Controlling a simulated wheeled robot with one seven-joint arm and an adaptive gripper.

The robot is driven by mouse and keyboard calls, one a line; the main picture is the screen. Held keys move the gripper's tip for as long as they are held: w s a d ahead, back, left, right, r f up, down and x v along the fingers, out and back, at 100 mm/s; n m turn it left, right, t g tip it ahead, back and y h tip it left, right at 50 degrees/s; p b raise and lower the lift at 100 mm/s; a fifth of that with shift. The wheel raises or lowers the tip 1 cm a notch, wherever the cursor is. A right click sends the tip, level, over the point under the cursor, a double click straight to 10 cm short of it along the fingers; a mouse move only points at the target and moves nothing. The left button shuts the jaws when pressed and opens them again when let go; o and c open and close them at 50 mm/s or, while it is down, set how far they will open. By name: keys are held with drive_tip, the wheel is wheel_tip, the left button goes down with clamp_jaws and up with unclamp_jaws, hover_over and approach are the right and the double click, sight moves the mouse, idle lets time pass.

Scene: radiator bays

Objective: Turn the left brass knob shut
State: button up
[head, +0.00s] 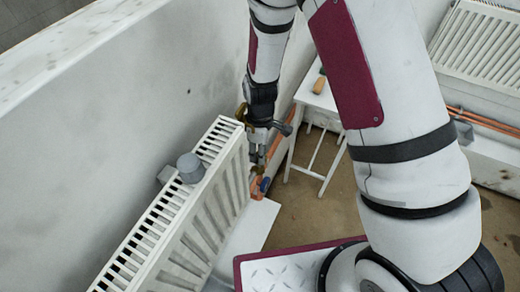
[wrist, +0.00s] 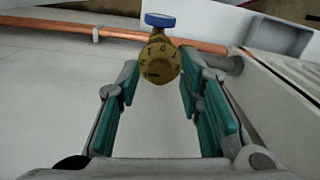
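A brass knob (wrist: 160,62) with dark marks on its face is in the upper middle of the wrist view, on a copper pipe beside the radiator. My gripper (wrist: 160,92) is open, its two green-padded fingers apart. The knob shows just beyond the gap between the fingertips, and no finger visibly touches it. In the head view my gripper (head: 258,150) hangs at the far end of the near radiator (head: 185,215). The knob is small there and partly hidden by the gripper.
A blue cap (wrist: 160,20) sits above the knob. A copper pipe (wrist: 70,29) runs along the wall. A white table (head: 318,95) with a wooden-handled item is behind. Another radiator (head: 480,45) is at the back right.

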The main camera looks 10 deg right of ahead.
clamp_jaws()
drive_tip(key=shift+m, duration=0.4)
drive_tip(key=m, duration=0.4)
drive_tip(key=m+p, duration=0.1)
drive_tip(key=m, duration=0.2)
drive_tip(key=shift+s+m, duration=0.1)
drive_tip(key=shift+m, duration=0.2)
drive_tip(key=m, duration=0.5)
drive_tip(key=shift+p, duration=0.35)
drive_tip(key=m, duration=0.4)
drive_tip(key=shift+a, duration=0.1)
drive_tip(key=shift+m, duration=0.4)
